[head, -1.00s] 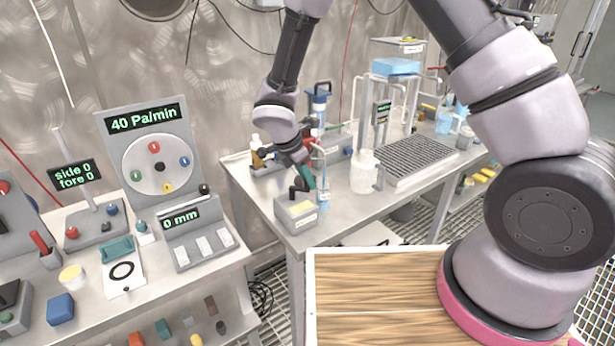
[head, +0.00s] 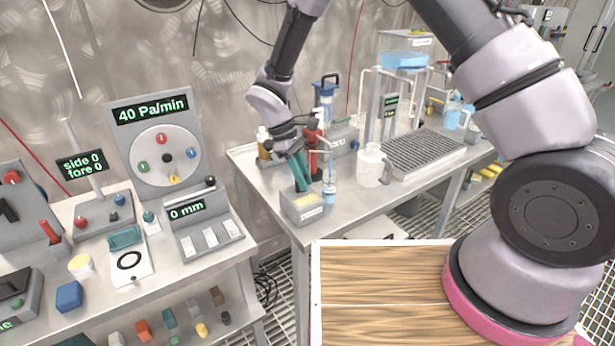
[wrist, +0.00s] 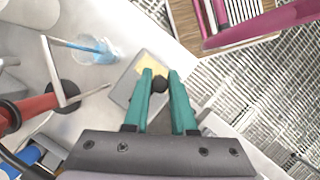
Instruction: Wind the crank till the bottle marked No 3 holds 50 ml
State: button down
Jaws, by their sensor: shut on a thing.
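My gripper (head: 303,186) has teal fingers and reaches down over a small grey box (head: 302,212) with a yellow patch on top. In the wrist view my gripper (wrist: 160,76) is shut on a black knob (wrist: 160,84), apparently the crank's handle; the rest of the crank is mostly hidden. A small bottle with blue liquid (head: 329,196) stands just right of the box. The bottle also shows in the wrist view (wrist: 103,52), beneath a thin spout. Its marking and liquid level are too small to read.
A red pump-like device (head: 313,155) stands close behind my gripper. A white jug (head: 371,165) and a dark grating (head: 425,155) are to the right. The left bench holds a dial panel (head: 157,140) reading 40 Pa/min. A wooden board (head: 380,285) lies in front.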

jog(key=m, duration=0.1)
jog(key=a+m+g, duration=0.1)
jog(key=m, duration=0.1)
jog(key=m+y, duration=0.1)
jog(key=shift+s+a+m+g, duration=0.15)
jog(key=shift+a+m+g, duration=0.15)
jog(key=shift+a+m, duration=0.1)
jog(key=m, duration=0.1)
jog(key=a+m+y, duration=0.1)
jog(key=m, duration=0.1)
jog(key=shift+a+m+g, duration=0.2)
jog(key=shift+m+g, duration=0.1)
jog(key=shift+g, duration=0.1)
jog(key=m, duration=0.1)
jog(key=w+a+m+y, duration=0.1)
jog(key=m, duration=0.1)
jog(key=shift+y, duration=0.3)
jog(key=shift+w+a+m+y, duration=0.15)
jog(key=shift+a+m+y, duration=0.1)
jog(key=shift+m, duration=0.45)
jog(key=shift+w+a+m+y, duration=0.1)
jog(key=shift+m+y, duration=0.1)
jog(key=shift+m, duration=0.5)
jog(key=shift+w+a+m+y, duration=0.15)
jog(key=shift+a+m+y, duration=0.1)
jog(key=shift+m, duration=0.45)
jog(key=c, duration=0.7)
grip_release()
jog(key=v, duration=1)
jog(key=shift+w+r, duration=0.3)
